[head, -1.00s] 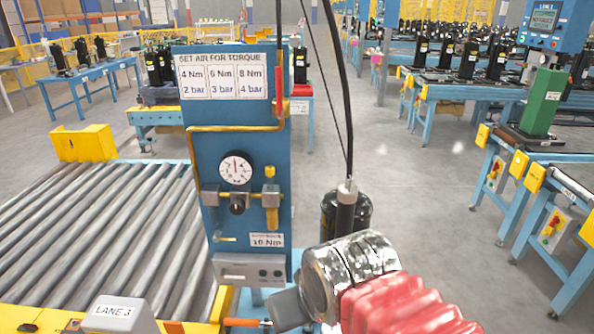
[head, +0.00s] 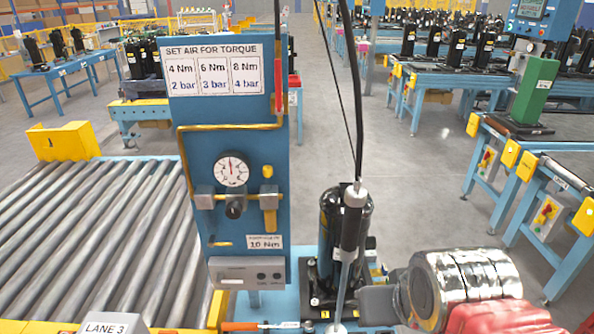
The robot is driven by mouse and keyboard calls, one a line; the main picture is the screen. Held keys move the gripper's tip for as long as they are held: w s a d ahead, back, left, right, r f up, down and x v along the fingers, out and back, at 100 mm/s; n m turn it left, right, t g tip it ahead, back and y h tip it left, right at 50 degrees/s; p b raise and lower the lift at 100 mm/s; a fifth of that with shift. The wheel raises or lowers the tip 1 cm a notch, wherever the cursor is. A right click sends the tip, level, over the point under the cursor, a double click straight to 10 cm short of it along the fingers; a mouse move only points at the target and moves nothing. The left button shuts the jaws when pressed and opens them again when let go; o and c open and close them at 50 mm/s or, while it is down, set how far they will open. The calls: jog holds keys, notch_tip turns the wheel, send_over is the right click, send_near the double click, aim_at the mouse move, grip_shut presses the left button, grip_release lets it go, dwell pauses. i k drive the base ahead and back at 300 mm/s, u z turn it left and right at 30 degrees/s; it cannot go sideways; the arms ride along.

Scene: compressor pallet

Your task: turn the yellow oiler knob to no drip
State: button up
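A yellow knob (head: 267,171) sits on top of the right-hand unit on the blue air panel (head: 232,128). I take this unit for the oiler; a yellow bowl (head: 269,213) hangs below it. The knob's exact setting is too small to read. A round gauge (head: 231,169) and a black knob (head: 235,208) are left of it. My arm's silver wrist is at the lower right, well right of and below the panel. My gripper's fingers cannot be made out, so its opening does not show. Nothing of mine touches the yellow knob.
A black compressor (head: 331,245) stands right of the panel, with a hanging tool (head: 352,222) on a cable in front. A roller conveyor (head: 95,235) lies left. An orange-handled screwdriver (head: 240,326) lies at the front.

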aim_at(267, 170)
jog(key=z, duration=0.35)
jog(key=k, duration=0.95)
jog(key=u, duration=1.4)
jog(key=i, duration=1)
jog(key=u, duration=0.05)
